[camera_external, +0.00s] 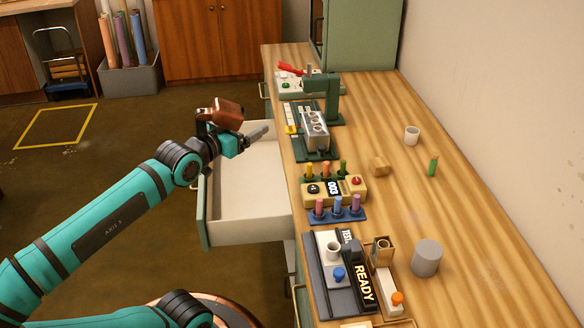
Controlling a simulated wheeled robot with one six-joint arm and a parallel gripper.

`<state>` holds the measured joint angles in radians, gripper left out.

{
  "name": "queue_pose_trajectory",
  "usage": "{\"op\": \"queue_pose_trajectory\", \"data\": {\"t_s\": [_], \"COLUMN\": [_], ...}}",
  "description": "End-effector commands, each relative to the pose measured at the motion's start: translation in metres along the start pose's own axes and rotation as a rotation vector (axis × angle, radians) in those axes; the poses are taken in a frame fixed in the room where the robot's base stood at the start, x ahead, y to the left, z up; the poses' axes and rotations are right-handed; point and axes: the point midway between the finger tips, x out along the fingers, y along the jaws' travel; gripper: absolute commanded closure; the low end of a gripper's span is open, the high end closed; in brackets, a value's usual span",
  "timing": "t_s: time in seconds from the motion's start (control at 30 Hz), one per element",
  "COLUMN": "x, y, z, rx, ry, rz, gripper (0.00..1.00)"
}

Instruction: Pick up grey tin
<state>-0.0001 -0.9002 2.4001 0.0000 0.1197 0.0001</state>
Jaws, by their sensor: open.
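A grey tin (427,258), a plain upright cylinder, stands on the wooden table toward the near right, beside the station marked READY. My gripper (262,132) is at the end of the teal arm, above the open drawer at the table's left edge. It is far from the tin, up and to the left of it in the picture. The gripper is open and holds nothing that I can see. Its fingers are small and partly overlap each other in this view.
An open white drawer (245,225) juts out under my gripper. Along the table's left side stand a green press (331,95), a yellow control box (333,188), coloured peg racks and the READY station (345,285). A white cup (411,136), a wooden block (378,167) and a green peg (433,164) stand behind the tin.

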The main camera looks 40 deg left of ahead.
Motion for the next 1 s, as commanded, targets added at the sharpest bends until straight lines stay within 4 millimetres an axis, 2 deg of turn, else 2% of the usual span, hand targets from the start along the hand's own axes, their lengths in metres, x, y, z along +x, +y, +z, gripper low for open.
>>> {"op": "queue_pose_trajectory", "data": {"t_s": [0.2, 0.37, 0.57, 0.7, 1.0], "x": [0.003, 0.025, 0.063, 0.085, 0.116], "y": [0.003, 0.022, 0.070, 0.110, 0.205], "z": [-0.001, -0.004, -0.009, -0.009, -0.003], "rx": [-0.005, -0.037, -0.094, -0.120, -0.132], "ry": [-0.012, -0.096, -0.285, -0.423, -0.718], "rz": [0.009, 0.063, 0.161, 0.216, 0.286], "gripper": [0.16, 0.16, 0.16, 0.16, 0.16]}}
